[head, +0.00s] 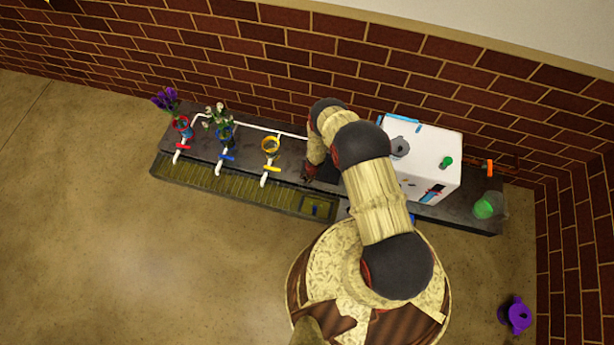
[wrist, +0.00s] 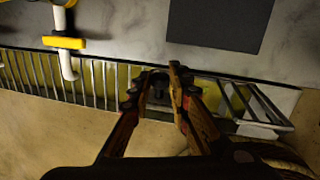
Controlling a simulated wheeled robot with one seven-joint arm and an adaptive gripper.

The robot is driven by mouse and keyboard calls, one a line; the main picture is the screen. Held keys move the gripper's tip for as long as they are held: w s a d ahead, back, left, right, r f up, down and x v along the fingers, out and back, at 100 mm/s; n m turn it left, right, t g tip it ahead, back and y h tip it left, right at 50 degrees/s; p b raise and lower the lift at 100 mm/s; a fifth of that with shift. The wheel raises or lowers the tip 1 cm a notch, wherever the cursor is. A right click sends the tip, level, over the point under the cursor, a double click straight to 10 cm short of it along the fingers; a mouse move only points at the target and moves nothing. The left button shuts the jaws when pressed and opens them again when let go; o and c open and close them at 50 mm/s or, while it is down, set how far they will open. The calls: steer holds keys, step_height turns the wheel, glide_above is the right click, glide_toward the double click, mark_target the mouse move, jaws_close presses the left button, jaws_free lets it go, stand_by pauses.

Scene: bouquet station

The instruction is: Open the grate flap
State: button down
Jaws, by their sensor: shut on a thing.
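The grate flap (wrist: 262,125) is a metal-framed panel with bars at the right end of the grate in the wrist view. Its bars slant against the straight grate bars, so it looks tilted, but I cannot tell how far it is raised. In the head view the flap (head: 318,207) shows at the right end of the trough. My gripper (wrist: 160,80) is at the flap's left side, its fingers closed around a small dark part there that looks like its handle. The fingers hide most of that part. In the head view my gripper (head: 308,173) is partly hidden by my arm.
The long grate (head: 240,194) runs along the bench front. Taps stand behind it, with a yellow-handled tap (wrist: 64,43) left of my gripper. A dark square panel (wrist: 218,22) lies behind the flap. A white box (head: 425,150) stands to the right; open floor lies in front.

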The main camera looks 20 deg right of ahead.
steer(key=shift+s+f, duration=0.15)
steer(key=shift+s, duration=0.15)
steer(key=c, duration=2)
jaws_free()
steer(key=shift+a, duration=0.1)
steer(key=shift+o, duration=1.4)
steer(key=shift+w, duration=0.1)
step_height(320, 180, up, 12)
steer(key=s+d, duration=0.1)
steer(key=s, duration=0.1)
